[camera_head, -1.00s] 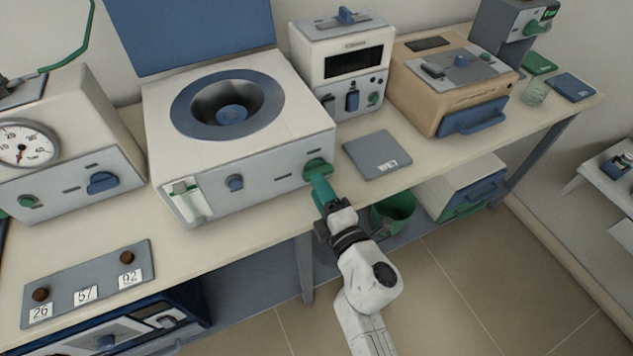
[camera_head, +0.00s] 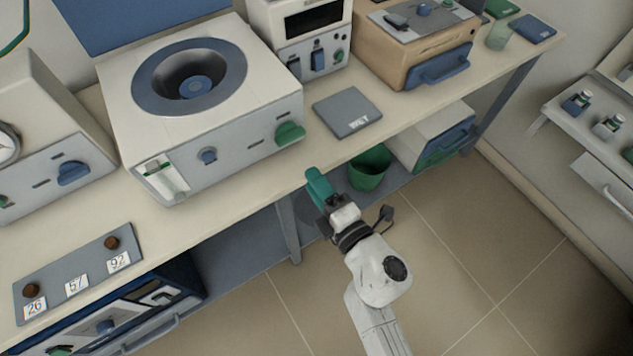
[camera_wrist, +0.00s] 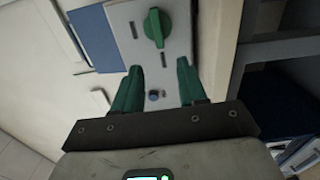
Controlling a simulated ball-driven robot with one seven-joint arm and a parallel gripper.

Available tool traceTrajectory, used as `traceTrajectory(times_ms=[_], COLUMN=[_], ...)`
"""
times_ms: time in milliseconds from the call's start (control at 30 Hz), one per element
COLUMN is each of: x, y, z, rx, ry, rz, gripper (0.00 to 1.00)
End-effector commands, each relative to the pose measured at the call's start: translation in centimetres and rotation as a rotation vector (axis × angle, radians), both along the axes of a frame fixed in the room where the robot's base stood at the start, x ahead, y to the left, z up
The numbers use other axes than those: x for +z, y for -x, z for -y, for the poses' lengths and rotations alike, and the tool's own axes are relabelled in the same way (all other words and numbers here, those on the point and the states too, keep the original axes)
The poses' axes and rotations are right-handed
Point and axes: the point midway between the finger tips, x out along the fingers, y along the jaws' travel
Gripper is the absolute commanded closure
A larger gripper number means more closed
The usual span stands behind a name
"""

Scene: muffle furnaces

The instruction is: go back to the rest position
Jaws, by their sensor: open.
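My gripper (camera_head: 316,188) has green fingers and is empty, in front of the bench edge in the head view. It stands below and apart from the green knob (camera_head: 290,134) on the front of the white centrifuge-like machine (camera_head: 212,150). In the wrist view my gripper (camera_wrist: 158,92) shows its two fingers spread apart with nothing between them.
A grey mat (camera_head: 347,112) lies on the bench beside the machine. A green bin (camera_head: 369,168) stands under the bench near my gripper. A bench leg (camera_head: 288,233) is close on the left. The tiled floor (camera_head: 480,250) to the right is clear.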

Motion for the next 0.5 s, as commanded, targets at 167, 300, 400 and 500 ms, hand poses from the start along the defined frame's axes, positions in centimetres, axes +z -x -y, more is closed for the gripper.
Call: traceTrajectory(times_ms=[167,300,400,500], x=[0.0,0.0,0.1,0.3], y=[0.0,0.0,-0.2,-0.9], z=[0.0,0.0,0.4,2.6], rx=[0.000,0.000,-0.014,-0.096], ry=[0.000,0.000,-0.007,-0.046], rz=[0.000,0.000,-0.006,-0.041], gripper=[0.58,0.58,0.58,0.58])
